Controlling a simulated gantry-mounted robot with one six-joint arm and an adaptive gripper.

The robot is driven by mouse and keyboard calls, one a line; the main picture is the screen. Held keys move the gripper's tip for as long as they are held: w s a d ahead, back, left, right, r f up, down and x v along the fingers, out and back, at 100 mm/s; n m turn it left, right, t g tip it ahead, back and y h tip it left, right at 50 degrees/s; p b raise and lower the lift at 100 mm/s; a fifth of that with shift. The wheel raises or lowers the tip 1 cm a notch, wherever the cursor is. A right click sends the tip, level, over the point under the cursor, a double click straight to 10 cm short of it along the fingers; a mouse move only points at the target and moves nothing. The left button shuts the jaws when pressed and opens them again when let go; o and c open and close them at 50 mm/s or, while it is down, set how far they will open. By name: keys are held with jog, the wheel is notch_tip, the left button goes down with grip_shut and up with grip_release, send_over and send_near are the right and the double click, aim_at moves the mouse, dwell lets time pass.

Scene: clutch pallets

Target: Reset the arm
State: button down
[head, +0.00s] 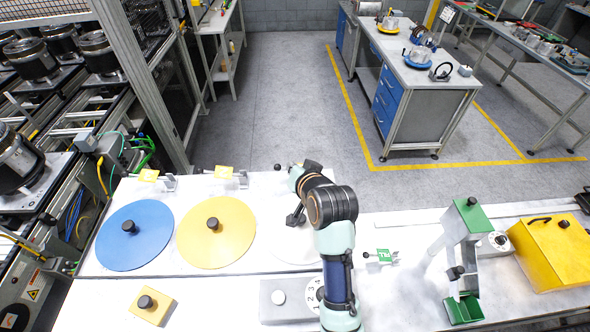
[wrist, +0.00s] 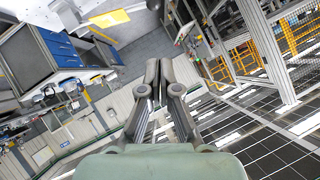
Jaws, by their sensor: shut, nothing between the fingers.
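My gripper (wrist: 163,72) shows in the wrist view with its two grey fingers drawn together and nothing between them. Its fingers stand out against the floor and the equipment beyond, clear of any object. In the head view my arm rises from the front of the table and bends left above a white disc (head: 283,246), hiding part of it. The fingers are hard to make out in that view.
A blue disc (head: 150,250) and a yellow disc (head: 235,245) with black knobs lie left of my arm. A small yellow block (head: 160,312) lies in front. A green-topped stand (head: 472,216) and a yellow box (head: 555,262) stand to the right. A blue-drawered workbench (head: 440,100) stands behind, across open floor.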

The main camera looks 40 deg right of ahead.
jog(key=shift+s+a+r, duration=0.15)
jog(key=shift+s+r, duration=0.25)
jog(key=shift+s, duration=0.15)
jog(key=s+a+r+n+y, duration=0.1)
jog(key=s+a+n, duration=0.2)
jog(key=a, duration=0.6)
jog(key=s+a+r+n+y+p, duration=0.1)
jog(key=s+a+n, duration=0.2)
jog(key=s+a, duration=0.3)
jog(key=s+a+r+n+t+y, duration=0.1)
jog(key=s+a+n, duration=0.2)
jog(key=a, duration=0.9)
jog(key=shift+s, duration=1.1)
